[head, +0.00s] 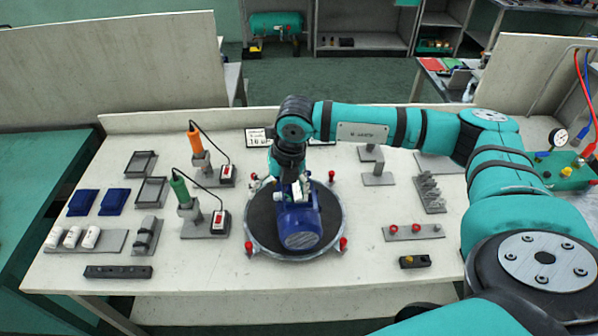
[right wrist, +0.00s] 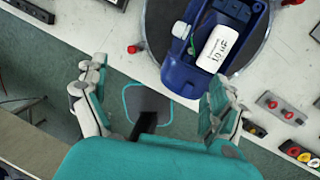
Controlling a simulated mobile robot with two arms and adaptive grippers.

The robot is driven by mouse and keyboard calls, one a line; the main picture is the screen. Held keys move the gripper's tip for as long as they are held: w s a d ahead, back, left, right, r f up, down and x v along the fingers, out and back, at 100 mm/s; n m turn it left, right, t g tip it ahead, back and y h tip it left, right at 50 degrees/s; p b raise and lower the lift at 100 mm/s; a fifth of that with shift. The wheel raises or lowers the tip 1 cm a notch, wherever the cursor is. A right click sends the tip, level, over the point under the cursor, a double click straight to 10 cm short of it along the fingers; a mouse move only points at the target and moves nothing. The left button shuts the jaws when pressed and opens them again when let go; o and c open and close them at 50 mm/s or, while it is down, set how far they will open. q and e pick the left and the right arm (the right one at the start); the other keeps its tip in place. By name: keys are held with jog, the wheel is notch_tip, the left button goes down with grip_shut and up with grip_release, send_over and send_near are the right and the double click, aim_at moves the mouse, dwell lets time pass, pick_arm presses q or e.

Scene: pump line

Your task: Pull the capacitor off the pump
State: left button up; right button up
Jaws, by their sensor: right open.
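The blue pump (head: 300,229) lies on a dark round turntable (head: 252,236) in the middle of the bench. In the right wrist view the pump (right wrist: 190,78) shows a recess with the white capacitor (right wrist: 219,49) seated in it, marked 10 uF. My right gripper (head: 289,190) is at the far end of the pump in the head view and hides the capacitor there. My left gripper is in neither view.
White cylinders (head: 73,237) lie in a rack at far left. A plate with red knobs (head: 412,232) lies right. Red clamps ring the turntable. Bare bench lies in front.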

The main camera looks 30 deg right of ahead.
aim_at(298, 190)
jog(key=d+h, duration=0.1)
jog(key=d, duration=0.1)
jog(key=d+r, duration=0.1)
jog(key=d, duration=0.1)
jog(key=d+m+h, duration=0.1)
jog(key=d, duration=0.1)
jog(key=shift+w+d+r+h, duration=0.15)
jog(key=shift+w+h, duration=0.1)
jog(key=shift+h, duration=0.05)
jog(key=shift+b+x, duration=0.95)
jog(key=shift+x, duration=1.05)
jog(key=shift+w+f+b, duration=0.1)
jog(key=shift+f+b, duration=0.5)
jog(key=shift+b, duration=0.05)
jog(key=shift+r, duration=0.2)
jog(key=shift+f, duration=0.1)
jog(key=shift+b, duration=0.5)
jog(key=shift+f, duration=0.1)
jog(key=shift+b+x, duration=0.75)
jog(key=shift+b, duration=0.1)
